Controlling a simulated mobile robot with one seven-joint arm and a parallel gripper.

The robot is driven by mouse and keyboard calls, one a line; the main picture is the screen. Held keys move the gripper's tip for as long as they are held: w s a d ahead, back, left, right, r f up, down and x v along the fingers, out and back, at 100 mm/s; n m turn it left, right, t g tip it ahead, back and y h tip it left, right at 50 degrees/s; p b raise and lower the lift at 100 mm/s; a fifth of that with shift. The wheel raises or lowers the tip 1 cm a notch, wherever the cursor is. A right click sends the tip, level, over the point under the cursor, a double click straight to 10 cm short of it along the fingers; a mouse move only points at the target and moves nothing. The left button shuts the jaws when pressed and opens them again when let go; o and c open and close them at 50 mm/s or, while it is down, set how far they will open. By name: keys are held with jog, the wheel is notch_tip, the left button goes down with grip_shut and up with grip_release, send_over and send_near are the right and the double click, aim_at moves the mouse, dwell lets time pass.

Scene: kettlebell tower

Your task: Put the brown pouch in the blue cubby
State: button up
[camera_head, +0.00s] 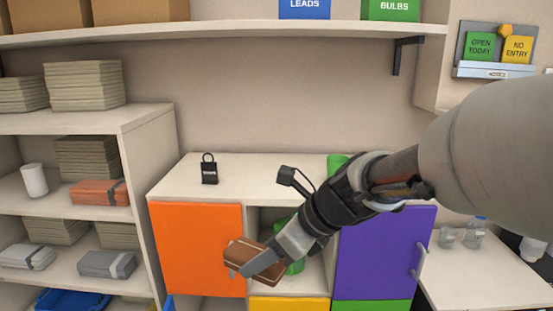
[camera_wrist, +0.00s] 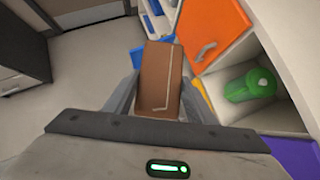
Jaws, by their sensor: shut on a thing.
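My gripper (camera_head: 262,262) is shut on the brown pouch (camera_head: 244,252), held in front of the cabinet near the orange door's lower right edge. In the wrist view the pouch (camera_wrist: 160,75) lies between the two fingers, with a pale seam line on its face. A small blue part (camera_head: 168,303) shows low beside the orange door. In the wrist view a blue surface (camera_wrist: 138,57) shows beyond the pouch, partly hidden by it. I cannot tell whether these are the blue cubby; its inside is not visible.
The orange door (camera_head: 197,248) and purple door (camera_head: 385,252) flank an open compartment holding a green kettlebell (camera_wrist: 248,85). A black weight (camera_head: 209,170) stands on the cabinet top (camera_head: 265,168). Stocked shelves (camera_head: 88,122) stand left; a table with glasses (camera_head: 446,237) stands right.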

jog(key=w+d+f+m+t+h, duration=0.1)
jog(key=w+d+f+m+h, duration=0.1)
jog(key=d, duration=0.6)
jog(key=w+d+f+m+t+h, duration=0.2)
jog(key=w+d+f+m, duration=0.3)
jog(key=w+d+m, duration=0.1)
jog(key=w+d, duration=0.1)
jog(key=d, duration=0.1)
jog(key=shift+d+f+m+t+h, duration=0.15)
jog(key=shift+d+m+t+h, duration=0.15)
jog(key=shift+d+m+h, duration=0.1)
jog(key=shift+s+a, duration=0.1)
jog(key=shift+a, duration=0.1)
